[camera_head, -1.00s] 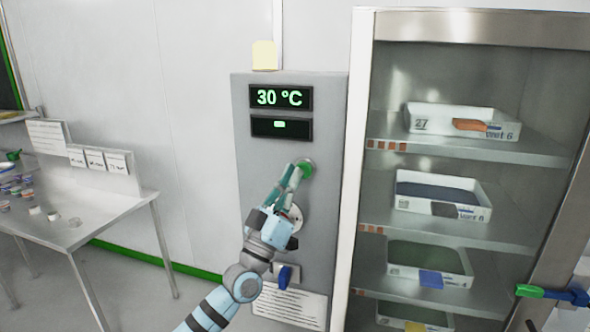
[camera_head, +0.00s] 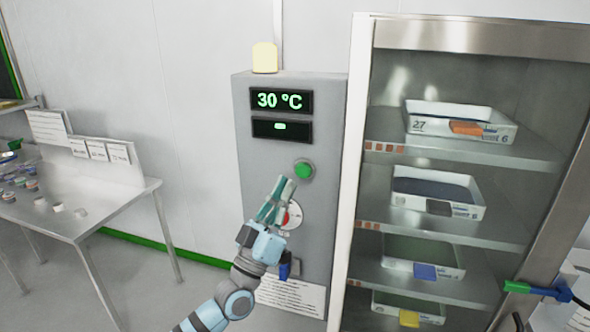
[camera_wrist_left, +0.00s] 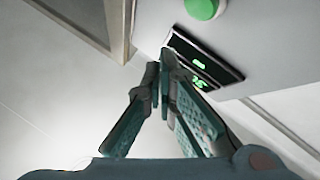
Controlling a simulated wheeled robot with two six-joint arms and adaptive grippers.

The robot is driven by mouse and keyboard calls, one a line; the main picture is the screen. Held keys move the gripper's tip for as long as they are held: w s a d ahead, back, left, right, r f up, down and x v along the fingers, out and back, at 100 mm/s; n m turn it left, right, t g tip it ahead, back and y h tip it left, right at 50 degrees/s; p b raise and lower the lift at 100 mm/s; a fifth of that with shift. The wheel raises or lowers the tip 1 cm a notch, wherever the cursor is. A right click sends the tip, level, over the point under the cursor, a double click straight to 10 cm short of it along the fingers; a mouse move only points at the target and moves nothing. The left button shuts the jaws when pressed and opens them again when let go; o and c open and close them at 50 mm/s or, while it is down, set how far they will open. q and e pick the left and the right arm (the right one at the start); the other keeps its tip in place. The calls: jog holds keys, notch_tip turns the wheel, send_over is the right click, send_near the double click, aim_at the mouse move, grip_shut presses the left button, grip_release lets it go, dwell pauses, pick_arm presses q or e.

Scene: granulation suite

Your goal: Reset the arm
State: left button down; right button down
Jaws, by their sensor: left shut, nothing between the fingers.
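My left gripper (camera_head: 284,184) is shut and empty in front of the grey control panel (camera_head: 322,190). Its fingertips are a little below and left of the green button (camera_head: 303,171) and appear apart from it. The fingers partly cover a round dial with a red centre (camera_head: 292,215). In the left wrist view my left gripper (camera_wrist_left: 162,62) has its fingertips together, with the green button (camera_wrist_left: 203,8) at the top edge and the dark display (camera_wrist_left: 205,62) just beyond the tips. My right gripper is not in view.
The upper display (camera_head: 281,99) reads 30 °C. A metal table (camera_head: 110,205) with small containers stands left. A blue knob (camera_head: 284,271) sits low on the panel.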

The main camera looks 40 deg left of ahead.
pick_arm(q)
jog(key=shift+d, duration=0.1)
jog(key=s+d+f+m+g+h, duration=0.1)
jog(key=s+d+f+m+g, duration=0.1)
jog(key=d+f+g, duration=0.45)
jog(key=s+d+f+m+g+h, duration=0.1)
jog(key=d+f+m+g+h, duration=0.15)
jog(key=f, duration=0.75)
jog(key=s+d+f+m+g+h, duration=0.1)
jog(key=s+d+f+m+g, duration=0.1)
jog(key=d+f+g, duration=0.45)
jog(key=s+a+f+n+g+y, duration=0.1)
jog(key=s+a+f+g+y, duration=0.15)
jog(key=s+f, duration=0.6)
jog(key=s+a+f+g+y, duration=0.2)
jog(key=s+f+g, duration=0.3)
jog(key=s, duration=0.6)
notch_tip(320, 180, down, 20)
jog(key=s+a+g, duration=0.1)
jog(key=s+a, duration=0.1)
jog(key=s+f+g, duration=0.1)
jog(key=s+f, duration=1.2)
jog(key=s, duration=0.1)
jog(key=shift+s+a+f+n, duration=0.15)
jog(key=shift+s+a+n, duration=0.2)
jog(key=shift+s+n, duration=0.1)
